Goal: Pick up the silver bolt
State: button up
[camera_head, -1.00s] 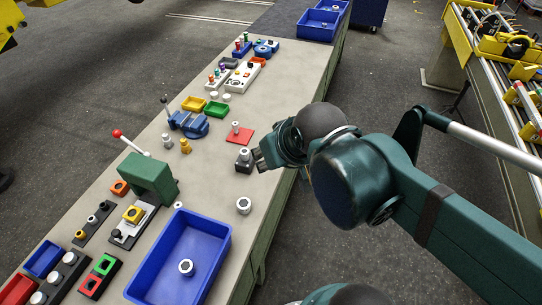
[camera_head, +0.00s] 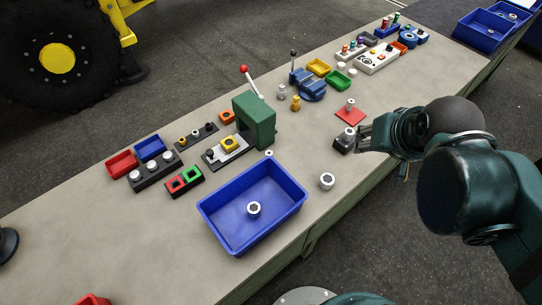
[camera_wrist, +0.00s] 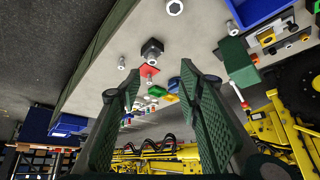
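Several silver bolt-like parts show, and I cannot tell which one the task means. My gripper (camera_head: 362,137) is just right of this block. In the wrist view, the fingers (camera_wrist: 148,84) are spread with nothing between them. Beyond them are the red plate with its bolt (camera_wrist: 150,76), the black block (camera_wrist: 152,49) and another upright silver bolt (camera_wrist: 121,63).
A blue bin (camera_head: 215,223) holds a silver ring-like part (camera_head: 254,209). The green press (camera_head: 257,120) with a red-knobbed lever and the blue vise (camera_head: 311,87) rise above the table. Bare tabletop lies front left.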

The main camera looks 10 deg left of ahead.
jog(key=w+a+f+m+g, duration=0.2)
jog(key=w+a, duration=0.4)
jog(key=m+g, duration=0.5)
jog(key=m, duration=0.2)
send_over(269, 153)
notch_tip(269, 153, down, 18)
jog(key=shift+s+b, duration=0.15)
jog(key=shift+b, duration=0.15)
jog(key=shift+f+b, duration=0.3)
jog(key=shift+f, duration=3)
jog(key=shift+w+f, duration=0.2)
jog(key=shift+f, duration=2.4)
